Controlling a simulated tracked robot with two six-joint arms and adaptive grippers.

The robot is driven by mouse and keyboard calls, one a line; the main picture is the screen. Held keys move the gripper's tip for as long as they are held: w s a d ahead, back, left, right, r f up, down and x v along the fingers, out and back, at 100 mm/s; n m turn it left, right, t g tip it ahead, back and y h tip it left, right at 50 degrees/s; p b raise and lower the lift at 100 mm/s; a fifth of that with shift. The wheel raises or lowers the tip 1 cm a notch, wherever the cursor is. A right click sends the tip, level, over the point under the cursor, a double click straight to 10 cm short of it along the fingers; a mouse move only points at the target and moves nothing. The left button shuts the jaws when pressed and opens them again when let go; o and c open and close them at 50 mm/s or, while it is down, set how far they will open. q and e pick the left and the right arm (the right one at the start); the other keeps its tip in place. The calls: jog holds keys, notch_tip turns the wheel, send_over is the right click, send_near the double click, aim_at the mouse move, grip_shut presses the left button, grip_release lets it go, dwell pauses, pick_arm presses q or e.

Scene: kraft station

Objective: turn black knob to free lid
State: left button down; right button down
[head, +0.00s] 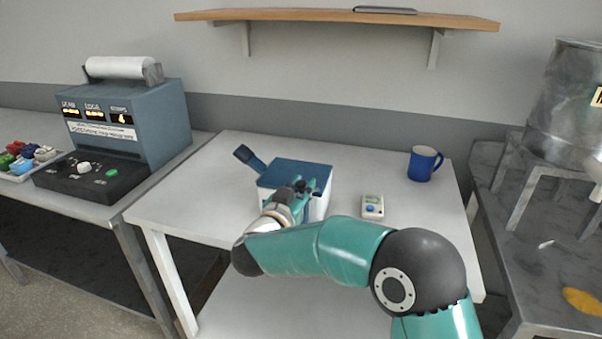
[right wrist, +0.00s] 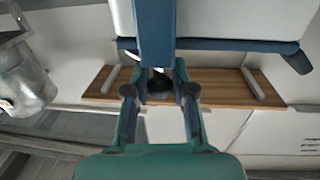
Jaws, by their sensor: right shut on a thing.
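A white box with a blue lid (head: 295,172) stands on the white table. In the right wrist view its white body (right wrist: 245,18) and a blue strip (right wrist: 155,30) fill the top. My right gripper (head: 304,185) is at the near upper side of the box, its arm coming from the lower right and hiding much of the front. In the right wrist view the black knob (right wrist: 158,86) sits between the fingers of the right gripper (right wrist: 159,78), which is shut on it. The knob's turned angle cannot be told. My left gripper is not in view.
A blue handle (head: 248,158) sticks out at the box's left. A small white device (head: 372,206) and a blue mug (head: 421,164) stand to the right on the table (head: 190,203). A blue-grey machine (head: 150,118) is at left, a metal drum (head: 566,100) at right, a wooden shelf (head: 330,15) above.

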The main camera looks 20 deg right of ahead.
aim_at(301, 182)
jog(key=m+g+h+p, duration=0.1)
jog(key=g, duration=0.1)
jog(key=m+g+h+p, duration=0.3)
jog(key=m+g+p, duration=0.1)
jog(key=shift+w+a+r+h, duration=0.1)
jog(key=shift+r+h, duration=0.15)
jog(key=shift+h, duration=0.15)
jog(key=shift+m+g+h+p, duration=0.6)
jog(key=shift+m+g+p, duration=0.8)
jog(key=shift+g+p, duration=0.45)
jog(key=shift+g, duration=0.45)
jog(key=c, duration=1.4)
grip_release()
jog(key=o, duration=0.4)
jog(key=shift+f, duration=0.15)
jog(key=shift+o, duration=0.2)
notch_tip(301, 182, up, 10)
jog(key=shift+f, duration=0.1)
